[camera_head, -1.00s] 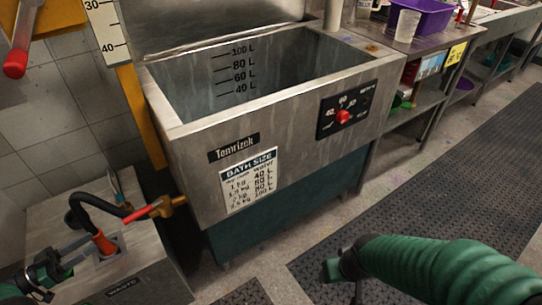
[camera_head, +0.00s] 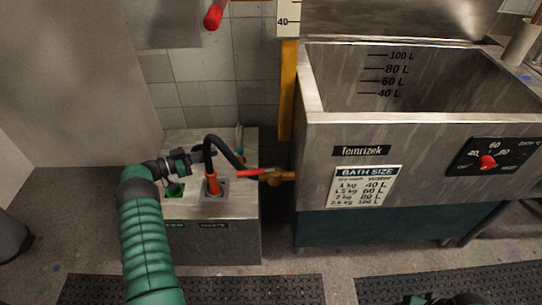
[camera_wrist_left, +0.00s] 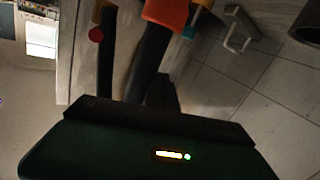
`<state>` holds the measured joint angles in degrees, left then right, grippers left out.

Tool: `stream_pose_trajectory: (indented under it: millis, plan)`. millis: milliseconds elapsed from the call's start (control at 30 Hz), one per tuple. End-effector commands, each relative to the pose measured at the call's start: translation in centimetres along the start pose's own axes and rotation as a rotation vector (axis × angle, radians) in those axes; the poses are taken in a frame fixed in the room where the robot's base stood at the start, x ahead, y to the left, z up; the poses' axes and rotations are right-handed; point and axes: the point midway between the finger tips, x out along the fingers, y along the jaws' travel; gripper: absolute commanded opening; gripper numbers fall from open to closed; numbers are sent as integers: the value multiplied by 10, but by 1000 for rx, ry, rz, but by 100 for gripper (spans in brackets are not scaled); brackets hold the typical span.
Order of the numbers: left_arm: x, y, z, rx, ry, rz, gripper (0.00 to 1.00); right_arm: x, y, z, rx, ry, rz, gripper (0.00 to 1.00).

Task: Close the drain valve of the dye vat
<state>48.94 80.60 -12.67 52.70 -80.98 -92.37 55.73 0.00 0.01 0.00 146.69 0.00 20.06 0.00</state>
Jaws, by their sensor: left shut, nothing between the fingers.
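The steel dye vat (camera_head: 325,190) stands right of centre in the head view. Its brass drain valve (camera_head: 284,176) is low on the left side. The valve's red lever (camera_head: 248,173) points left, roughly in line with the outlet. A black hose (camera_head: 222,148) arches from the valve side to an orange end piece (camera_head: 212,184) in the waste opening. My left gripper (camera_head: 207,155) is shut and empty, beside the hose and left of the lever. My right gripper (camera_head: 420,299) barely shows at the bottom edge.
A steel waste box (camera_head: 240,235) with labelled openings stands left of the vat. A yellow post (camera_head: 288,95) rises behind the valve. A red-ended handle (camera_head: 213,17) hangs above. Dark floor mats (camera_head: 290,289) lie in front.

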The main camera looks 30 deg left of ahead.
Motion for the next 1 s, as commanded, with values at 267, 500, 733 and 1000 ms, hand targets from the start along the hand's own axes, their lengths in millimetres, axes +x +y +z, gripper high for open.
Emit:
stream_pose_trajectory:
  millis: [267,500,733,1000]
  plan:
    - [88,-82,-106,-222,-147,-683,0,-75,0,-18,0,1,0,63]
    - [115,23,-105,-559,-574,-1008,0,-122,0,-29,0,1,0,63]
    - [102,121,-99,-668,-888,-1089,0,-136,0,-32,0,1,0,63]
    - [105,110,-65,-674,-908,-1096,0,-126,0,-30,0,0,0,63]
